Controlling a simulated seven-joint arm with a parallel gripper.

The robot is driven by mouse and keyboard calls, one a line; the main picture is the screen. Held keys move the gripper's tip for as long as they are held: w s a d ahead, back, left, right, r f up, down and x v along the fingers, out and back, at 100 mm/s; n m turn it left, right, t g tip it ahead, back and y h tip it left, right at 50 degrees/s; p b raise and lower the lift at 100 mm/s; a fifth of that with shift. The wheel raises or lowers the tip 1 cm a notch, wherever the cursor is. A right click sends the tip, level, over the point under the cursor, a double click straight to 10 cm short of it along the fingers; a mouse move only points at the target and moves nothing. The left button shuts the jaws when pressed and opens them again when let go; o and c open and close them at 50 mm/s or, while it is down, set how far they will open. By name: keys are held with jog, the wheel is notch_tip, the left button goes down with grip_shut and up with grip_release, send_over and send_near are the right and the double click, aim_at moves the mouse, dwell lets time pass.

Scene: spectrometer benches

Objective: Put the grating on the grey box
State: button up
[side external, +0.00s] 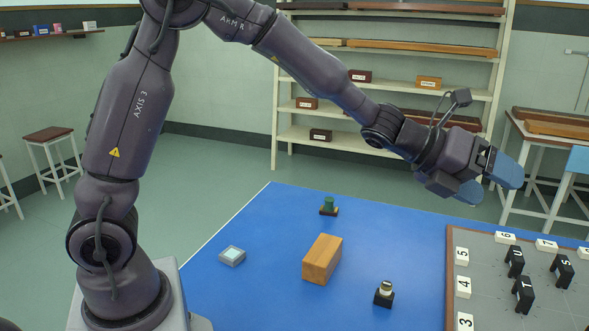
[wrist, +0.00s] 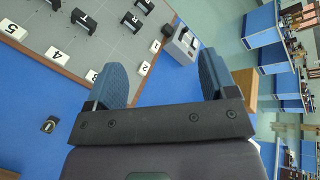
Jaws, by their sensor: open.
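My gripper (side external: 496,182) is raised above the right part of the blue table, open and empty. In the wrist view its two blue fingers (wrist: 163,76) stand wide apart with nothing between them. A small pale square piece with a light cyan face (side external: 232,256) lies flat at the left of the table; it looks most like the grating, though I cannot be sure. It is far from my gripper. A grey box (wrist: 181,46) shows in the wrist view beside the board's edge, beyond the fingers. I cannot make it out in the side view.
A wooden block (side external: 322,260), a green piece on a dark base (side external: 329,206) and a black-based piece with a pale top (side external: 384,293) stand on the blue table (side external: 240,300). A wood-edged grey board (side external: 490,290) carries numbered white blocks and black stands.

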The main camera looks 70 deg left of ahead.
jog(key=s+a+r+n+y, duration=0.3)
jog(key=s+a+n+y, duration=0.3)
jog(key=n, duration=0.5)
jog(key=s+a+r+n+y, duration=0.3)
jog(key=s+a+r+n, duration=0.1)
jog(key=s+a+n, duration=0.5)
jog(key=s+f+n+g, duration=0.2)
jog(key=s+n, duration=0.4)
jog(key=s, duration=0.2)
jog(key=s+f+n+g+h, duration=0.1)
jog(key=s+f+n+g, duration=0.2)
jog(key=s+n, duration=0.4)
jog(key=shift+s+d, duration=0.35)
jog(key=shift+d, duration=0.1)
